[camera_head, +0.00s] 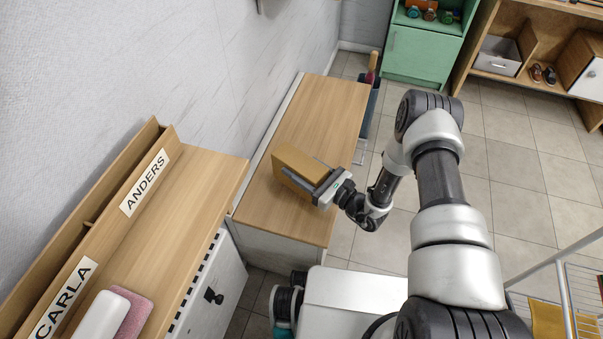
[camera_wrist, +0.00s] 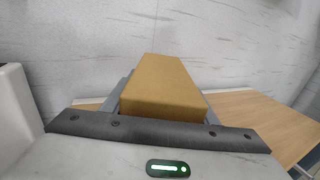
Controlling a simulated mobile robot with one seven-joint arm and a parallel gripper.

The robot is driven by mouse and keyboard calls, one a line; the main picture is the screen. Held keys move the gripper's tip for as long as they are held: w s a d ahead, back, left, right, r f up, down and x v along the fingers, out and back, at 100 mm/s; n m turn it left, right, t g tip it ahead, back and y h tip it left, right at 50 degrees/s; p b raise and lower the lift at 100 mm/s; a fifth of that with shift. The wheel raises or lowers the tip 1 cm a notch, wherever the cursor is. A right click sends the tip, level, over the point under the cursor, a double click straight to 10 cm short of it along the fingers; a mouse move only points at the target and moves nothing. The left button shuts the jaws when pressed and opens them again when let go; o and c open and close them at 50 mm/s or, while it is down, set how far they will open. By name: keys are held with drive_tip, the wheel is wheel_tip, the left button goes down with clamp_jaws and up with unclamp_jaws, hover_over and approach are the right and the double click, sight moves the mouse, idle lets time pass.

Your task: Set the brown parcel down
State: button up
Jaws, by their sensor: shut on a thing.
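The brown parcel (camera_head: 301,163) is a plain box held between the fingers of my gripper (camera_head: 322,184), over the lower wooden bench top (camera_head: 318,112) beside the wall. In the wrist view the parcel (camera_wrist: 160,88) sticks out ahead of the gripper (camera_wrist: 160,112), with a grey finger on each side. My gripper is shut on it. The parcel looks close to the bench top, but I cannot tell whether it touches. Its underside is hidden.
A higher wooden cabinet top (camera_head: 190,190) with name labels stands at left, with a white object (camera_head: 100,315) and pink cloth (camera_head: 135,310). The bench top around the parcel is clear. A green cabinet (camera_head: 420,52) and shelves (camera_head: 525,45) stand beyond the tiled floor. A wire rack (camera_head: 580,290) is at right.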

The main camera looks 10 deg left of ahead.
drive_tip(key=shift+f+b, duration=0.65)
drive_tip(key=shift+f, duration=1.25)
drive_tip(key=o, duration=1.4)
drive_tip(key=shift+f, duration=0.15)
